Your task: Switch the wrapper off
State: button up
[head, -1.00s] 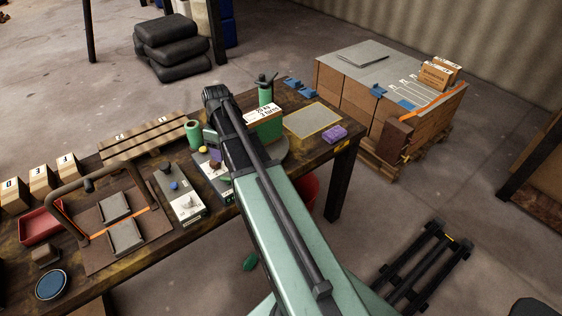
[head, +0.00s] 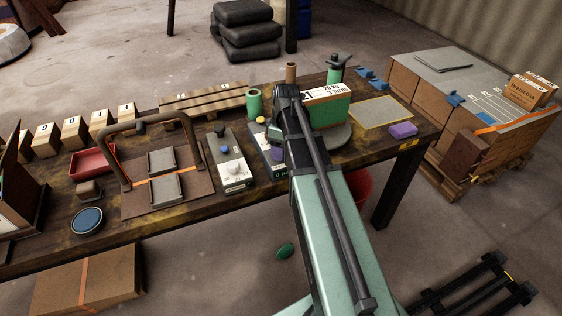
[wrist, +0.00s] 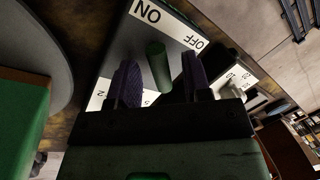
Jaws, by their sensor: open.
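A grey panel marked ON and OFF (wrist: 196,22) fills the middle of the wrist view. A green cylindrical lever (wrist: 159,66) stands on it. My open gripper (wrist: 158,80) has one purple-padded finger on each side of the lever, with gaps visible; contact is not clear. I cannot tell which label the lever is set to. In the head view the panel (head: 268,164) is on the table, left of the grey turntable (head: 338,141), and my arm hides much of it. A green box (head: 330,112) with a white label stands on the turntable.
A second panel (head: 234,178) with a white knob is close on the left. A brown board with a bar frame (head: 136,203) is further left. A green cylinder (head: 254,101) stands behind. A purple block (head: 403,130) lies near the table's right end.

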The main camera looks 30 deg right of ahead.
jog(key=shift+f, duration=0.1)
grip_shut()
jog(key=shift+m, duration=0.3)
jog(key=m, duration=0.4)
jog(key=shift+s+t, duration=0.1)
jog(key=shift+t, duration=0.3)
jog(key=m, duration=0.4)
jog(key=shift+s+m+t, duration=0.1)
jog(key=shift+m+t, duration=0.2)
jog(key=shift+t, duration=0.1)
jog(key=m+t, duration=0.1)
jog(key=m, duration=0.3)
jog(key=shift+m, duration=0.3)
jog(key=shift+s+m+t, duration=0.1)
jog(key=shift+m+t, duration=0.2)
jog(key=shift+m, duration=1.8)
